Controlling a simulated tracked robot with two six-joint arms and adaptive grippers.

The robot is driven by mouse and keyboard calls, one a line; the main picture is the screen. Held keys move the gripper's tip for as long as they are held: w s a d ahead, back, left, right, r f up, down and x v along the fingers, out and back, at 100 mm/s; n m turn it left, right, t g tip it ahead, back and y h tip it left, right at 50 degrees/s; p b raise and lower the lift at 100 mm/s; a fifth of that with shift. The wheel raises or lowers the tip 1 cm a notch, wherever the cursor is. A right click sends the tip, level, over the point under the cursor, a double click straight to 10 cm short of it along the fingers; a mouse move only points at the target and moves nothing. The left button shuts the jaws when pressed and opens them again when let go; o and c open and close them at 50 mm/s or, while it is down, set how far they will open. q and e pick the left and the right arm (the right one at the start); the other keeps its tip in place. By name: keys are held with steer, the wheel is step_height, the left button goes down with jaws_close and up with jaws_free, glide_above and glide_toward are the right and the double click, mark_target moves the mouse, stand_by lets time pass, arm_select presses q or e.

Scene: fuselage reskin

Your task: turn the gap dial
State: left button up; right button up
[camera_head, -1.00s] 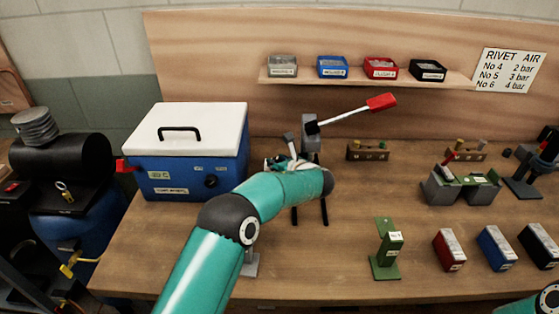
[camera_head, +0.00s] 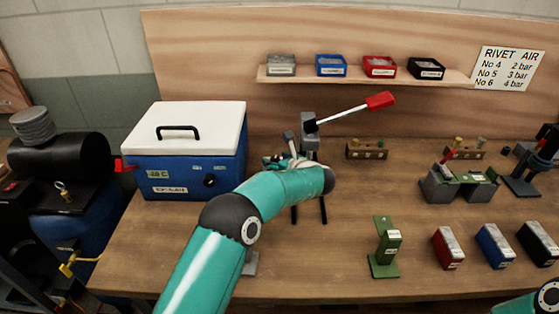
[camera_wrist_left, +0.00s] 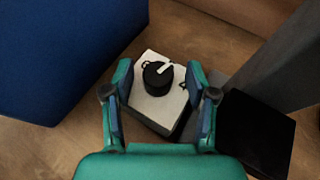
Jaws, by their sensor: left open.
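The gap dial (camera_wrist_left: 158,77) is a round black knob with a white pointer mark, on a pale plate on top of a small block, in the left wrist view. The pointer slants toward the upper right. My left gripper (camera_wrist_left: 160,84) is open, with one finger on each side of the dial. Gaps show between the fingers and the knob in the picture; I cannot tell the height between them. In the head view my left gripper (camera_head: 283,162) is beside the lever tool (camera_head: 310,128), and the dial is hidden there. My right gripper is out of view.
A blue cool box (camera_head: 180,168) with a white lid stands left of my left gripper. The lever tool's red handle (camera_head: 380,100) reaches up to the right. A green stand (camera_head: 385,250) and several small boxes stand on the right of the bench. Bare wood lies between.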

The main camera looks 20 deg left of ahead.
arm_select(q)
steer(key=v, duration=0.8)
steer(key=shift+w+f, duration=0.1)
